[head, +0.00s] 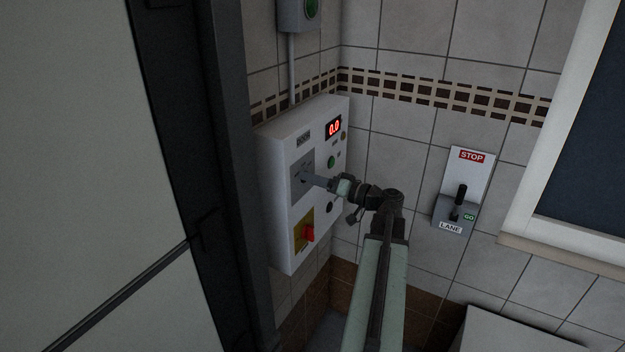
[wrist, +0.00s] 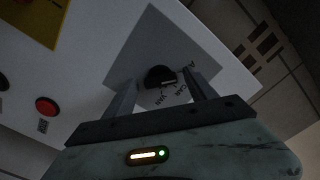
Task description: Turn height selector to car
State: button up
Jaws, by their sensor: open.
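The height selector is a small black knob (wrist: 157,75) with a pale mark, on a grey square plate (wrist: 150,45) in the wrist view. Lettering beside it reads VAN and CAR, with more partly hidden by a finger. The mark lies toward the lettering side; I cannot tell which word it meets. My gripper (wrist: 160,80) is open, one finger on each side of the knob; contact is not visible. In the head view my gripper (head: 308,181) reaches the grey plate (head: 301,163) on the white control box (head: 285,255), and the knob is hidden behind it.
The box also carries a red display (head: 333,128) reading 0.0, a green button (head: 331,162), and a red switch on a yellow plate (head: 309,233). A STOP/GO lane lever (head: 460,195) is on the wall to the right. A dark door frame stands left.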

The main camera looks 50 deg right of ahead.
jog(key=shift+w, duration=0.15)
jog(key=c, duration=1.4)
jog(key=shift+m, duration=0.4)
jog(key=shift+a+f+m, duration=0.1)
jog(key=shift+m, duration=4.4)
